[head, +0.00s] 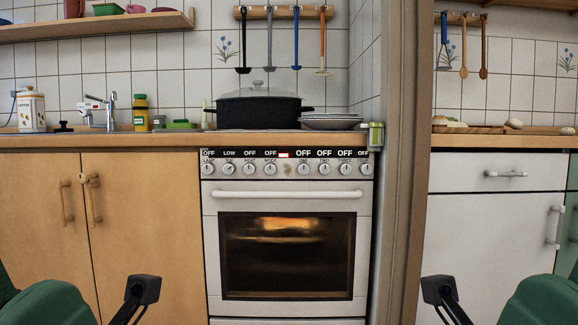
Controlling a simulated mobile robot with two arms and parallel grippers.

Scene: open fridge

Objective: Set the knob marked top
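The oven's control panel has a row of round white knobs. The knob marked top (228,169) is second from the left, with small print that looks like TOP and the word LOW above it. The knobs beside it, the lamp knob (208,169) and the heat knob (250,169), read OFF. My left gripper (142,290) is a black block low at left, in front of the wooden cupboard. My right gripper (439,290) is a similar black block low at right. Both are well below the knobs and touch nothing I can see. Their fingers cannot be made out.
The white oven (288,193) has a shut door with a bar handle and a lit window. A black pot (258,110) and stacked plates (331,121) stand above it. A brown upright post (402,170) stands right of the oven. The space before the oven is clear.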

